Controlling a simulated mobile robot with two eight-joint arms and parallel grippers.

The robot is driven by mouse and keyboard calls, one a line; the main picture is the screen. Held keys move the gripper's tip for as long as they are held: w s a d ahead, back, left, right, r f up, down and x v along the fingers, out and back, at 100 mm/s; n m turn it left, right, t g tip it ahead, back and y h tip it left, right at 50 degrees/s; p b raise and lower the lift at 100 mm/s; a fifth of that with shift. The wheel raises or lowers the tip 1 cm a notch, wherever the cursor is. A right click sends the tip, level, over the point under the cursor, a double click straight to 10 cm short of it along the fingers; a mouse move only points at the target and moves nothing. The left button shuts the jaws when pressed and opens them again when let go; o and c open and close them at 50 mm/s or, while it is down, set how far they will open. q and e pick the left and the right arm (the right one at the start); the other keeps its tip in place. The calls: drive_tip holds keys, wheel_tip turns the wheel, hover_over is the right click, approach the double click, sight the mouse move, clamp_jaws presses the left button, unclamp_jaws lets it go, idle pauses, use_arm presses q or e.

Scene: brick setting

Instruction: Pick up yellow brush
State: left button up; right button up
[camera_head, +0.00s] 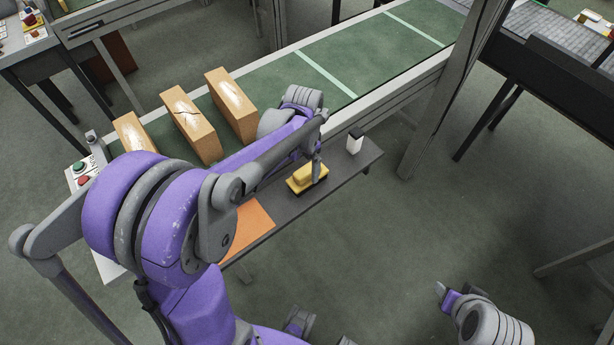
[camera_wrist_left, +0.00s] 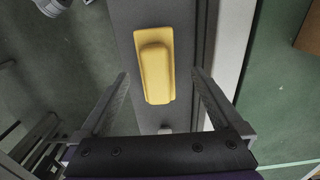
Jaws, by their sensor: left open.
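The yellow brush (camera_head: 303,179) lies on the narrow dark shelf beside the conveyor. It has a broad yellow base with a raised grip on top, and a dark underside shows in the head view. In the left wrist view the brush (camera_wrist_left: 155,70) appears between the two fingers. My left gripper (camera_head: 317,170) is open, pointing down close to the brush, with nothing held. In the wrist view its fingers (camera_wrist_left: 160,73) stand to either side of the brush, with visible gaps. My right gripper (camera_head: 442,291) is low at the right, away from the shelf; its jaws are unclear.
A small white-and-black item (camera_head: 354,143) stands on the shelf (camera_head: 342,165) to the right of the brush. An orange sheet (camera_head: 250,228) lies toward the left end. Several brown bricks (camera_head: 231,104) stand on the green conveyor (camera_head: 330,65) behind. Open floor lies at right.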

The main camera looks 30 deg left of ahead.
use_arm(q)
drive_tip(key=shift+w+d+f, duration=0.15)
drive_tip(key=shift+d+f, duration=0.05)
drive_tip(key=shift+f, duration=1.2)
drive_tip(key=shift+w+d+f, duration=0.1)
drive_tip(key=shift+d+f, duration=0.05)
drive_tip(key=shift+f, duration=1.2)
drive_tip(key=c, duration=1.6)
